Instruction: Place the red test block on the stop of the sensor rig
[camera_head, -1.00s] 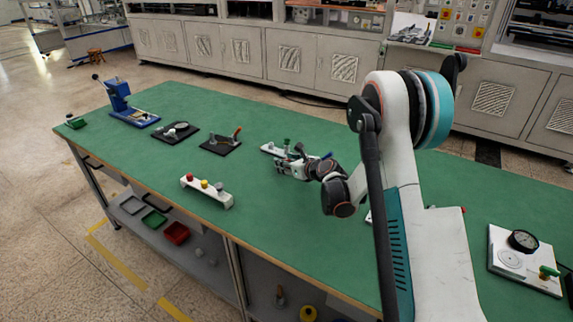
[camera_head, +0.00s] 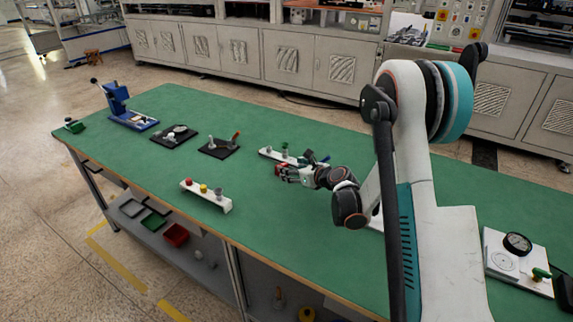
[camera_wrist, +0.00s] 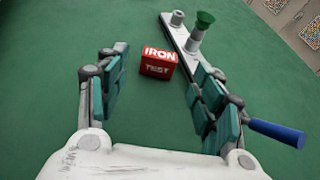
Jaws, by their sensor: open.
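The red test block (camera_wrist: 158,64), marked IRON TEST, rests on the green bench top in the wrist view, ahead of and between my fingertips, apart from both. A small red patch of it (camera_head: 278,170) shows at my gripper's tips in the head view. My gripper (camera_wrist: 161,77) is open and empty, low over the bench; the head view also shows it (camera_head: 284,175). Beside the block lies a white bar (camera_wrist: 181,41), seemingly the sensor rig, with a grey cylinder and a green-topped post. My right finger hides part of it. A blue cylinder (camera_wrist: 277,132) sticks out beyond that finger.
A white rail (camera_head: 207,197) with red, yellow and grey knobs stands near the front edge. Two black plates (camera_head: 174,134) (camera_head: 218,146) and a blue press (camera_head: 121,103) are farther left. A dial gauge board (camera_head: 519,262) is at right. Bench between them is clear.

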